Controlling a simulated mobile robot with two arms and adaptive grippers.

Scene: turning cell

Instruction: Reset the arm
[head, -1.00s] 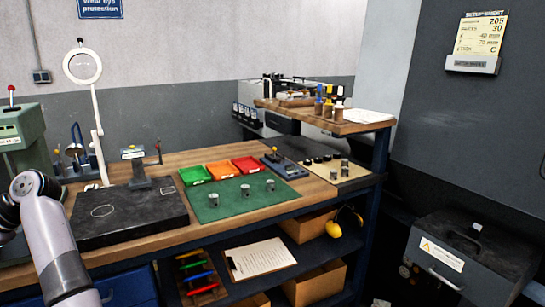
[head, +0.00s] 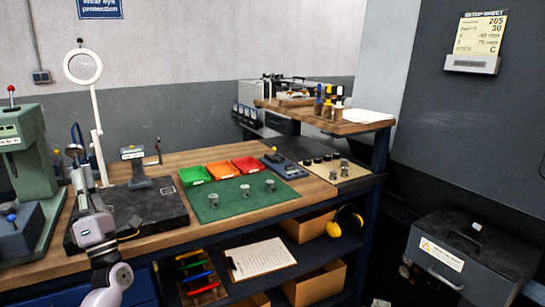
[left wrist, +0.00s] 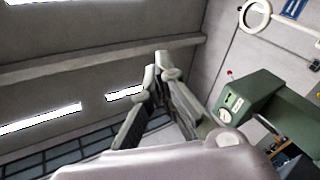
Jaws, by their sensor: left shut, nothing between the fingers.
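My left gripper (head: 79,174) is in the head view at the left, over the left edge of the black plate on the workbench. Its arm comes up from the bottom edge. Its fingers point up and away and are shut with nothing between them. In the left wrist view the closed fingers (left wrist: 160,70) point up against the wall and ceiling, clear of any object. My right gripper is in neither view.
The black surface plate (head: 150,215) carries a small gauge stand (head: 134,168). A green press (head: 28,150) stands left and a ring magnifier lamp (head: 83,67) behind. A green mat (head: 235,205) holds several metal parts, beside red, orange and green trays (head: 222,170).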

